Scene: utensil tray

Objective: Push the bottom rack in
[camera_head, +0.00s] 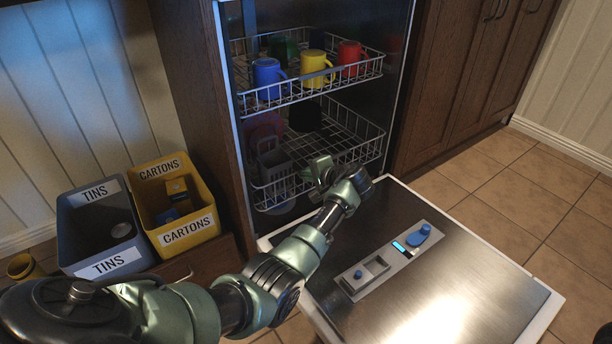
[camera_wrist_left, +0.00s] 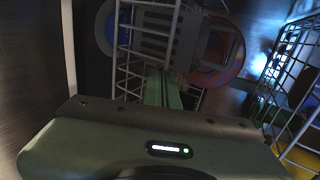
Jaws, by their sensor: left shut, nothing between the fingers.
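The bottom rack (camera_head: 352,138) is a white wire basket in the lower part of the open dishwasher. A grey cutlery basket (camera_head: 274,163), a dark item (camera_head: 305,117) and a dim reddish round item (camera_head: 264,130) sit in it. My left gripper (camera_head: 322,172) is at the rack's front, over the inner end of the lowered door. It is shut and empty. In the left wrist view its green fingers (camera_wrist_left: 162,90) point at the rack's wires (camera_wrist_left: 132,62), beside the slotted grey basket (camera_wrist_left: 158,35); contact is unclear. My right gripper is out of view.
The upper rack (camera_head: 318,84) holds blue, yellow, red and green mugs. The open door (camera_head: 455,275) lies flat, with a dispenser panel (camera_head: 390,262). Bins labelled TINS (camera_head: 98,240) and CARTONS (camera_head: 172,210) stand at left. Tiled floor at right is clear.

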